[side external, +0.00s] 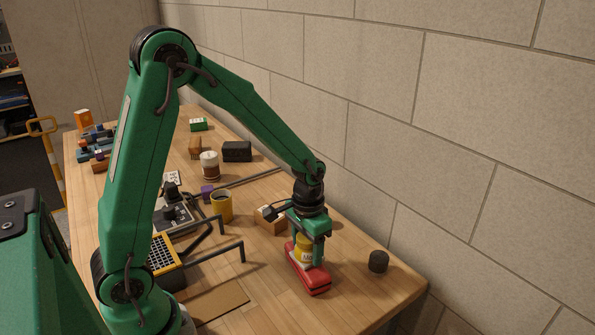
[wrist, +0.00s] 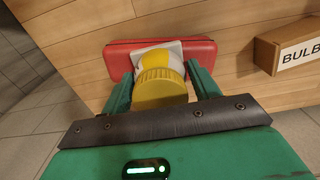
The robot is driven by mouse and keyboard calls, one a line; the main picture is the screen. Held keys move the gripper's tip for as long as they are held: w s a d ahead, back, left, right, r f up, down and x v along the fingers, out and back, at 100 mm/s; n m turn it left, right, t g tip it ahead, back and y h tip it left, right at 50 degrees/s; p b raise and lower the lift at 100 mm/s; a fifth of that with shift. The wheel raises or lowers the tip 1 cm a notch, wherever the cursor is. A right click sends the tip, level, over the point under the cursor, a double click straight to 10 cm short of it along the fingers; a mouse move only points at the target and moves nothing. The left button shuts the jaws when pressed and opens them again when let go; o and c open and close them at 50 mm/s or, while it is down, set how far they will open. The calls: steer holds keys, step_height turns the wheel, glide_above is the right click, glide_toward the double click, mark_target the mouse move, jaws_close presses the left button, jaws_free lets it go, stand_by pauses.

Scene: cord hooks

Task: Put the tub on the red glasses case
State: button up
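The tub (side external: 304,253) has a yellow lid and a white body with a yellow label. It appears upright over the red glasses case (side external: 311,282), which lies flat on the table near its right end. I cannot tell whether the tub's base touches the case. In the wrist view, the tub (wrist: 160,82) is between the fingers of my gripper (wrist: 161,88), with a finger against each side. The red case (wrist: 118,62) shows behind it, stretching to both sides. In the side view, my gripper (side external: 308,246) points down, and one finger partly covers the tub.
A dark round knob (side external: 378,261) stands to the right. The wall runs behind.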

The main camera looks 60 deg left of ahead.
steer(key=shift+o, duration=1.3)
step_height(320, 180, up, 12)
steer(key=shift+r, duration=0.2)
steer(key=s+r+t, duration=0.2)
steer(key=s+r, duration=0.1)
steer(key=s, duration=0.4)
steer(key=s+r+t, duration=0.3)
steer(key=s, duration=0.4)
steer(key=shift+s+r+t, duration=0.3)
steer(key=shift+r, duration=0.05)
